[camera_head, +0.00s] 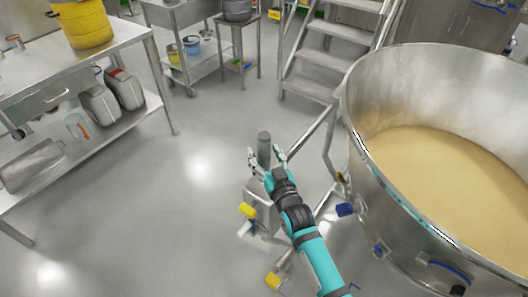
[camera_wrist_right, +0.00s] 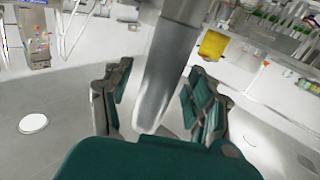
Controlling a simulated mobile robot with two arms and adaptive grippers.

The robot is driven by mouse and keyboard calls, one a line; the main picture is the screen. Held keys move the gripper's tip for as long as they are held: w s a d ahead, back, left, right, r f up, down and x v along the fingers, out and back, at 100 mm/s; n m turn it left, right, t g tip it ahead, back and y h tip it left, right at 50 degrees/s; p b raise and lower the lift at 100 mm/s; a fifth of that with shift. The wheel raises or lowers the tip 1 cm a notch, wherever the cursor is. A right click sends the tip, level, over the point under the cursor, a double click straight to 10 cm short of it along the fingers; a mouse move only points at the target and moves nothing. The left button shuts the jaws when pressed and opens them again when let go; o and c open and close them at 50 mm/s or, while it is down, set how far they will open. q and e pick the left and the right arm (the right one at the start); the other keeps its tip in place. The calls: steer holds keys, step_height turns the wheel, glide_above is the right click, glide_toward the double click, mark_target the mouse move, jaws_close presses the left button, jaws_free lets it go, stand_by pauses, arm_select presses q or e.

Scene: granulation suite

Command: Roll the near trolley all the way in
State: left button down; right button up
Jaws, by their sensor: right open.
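A large steel bowl (camera_head: 362,150) of tan powder fills the right side of the head view. Its frame has a slanted steel bar (camera_head: 312,130) and casters with blue and yellow parts; I take this as the near trolley. A grey upright post (camera_head: 264,143) rises from a steel base beside the bowl; whether the base belongs to the trolley is unclear. My right gripper (camera_head: 265,153) is open, its fingers on either side of the post. In the right wrist view the post (camera_wrist_right: 168,75) stands between the open fingers (camera_wrist_right: 158,100); contact is unclear. My left gripper is out of view.
A steel table (camera_head: 62,62) with a yellow drum (camera_head: 82,22) and a loaded lower shelf stands at the left. Steel steps (camera_head: 328,60) stand behind the bowl. A small cart (camera_head: 200,70) stands at the back. The floor (camera_head: 190,200) between table and bowl is clear.

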steer(key=shift+w+a, duration=0.15)
steer(key=shift+w, duration=0.25)
steer(key=shift+c, duration=0.3)
jaws_close()
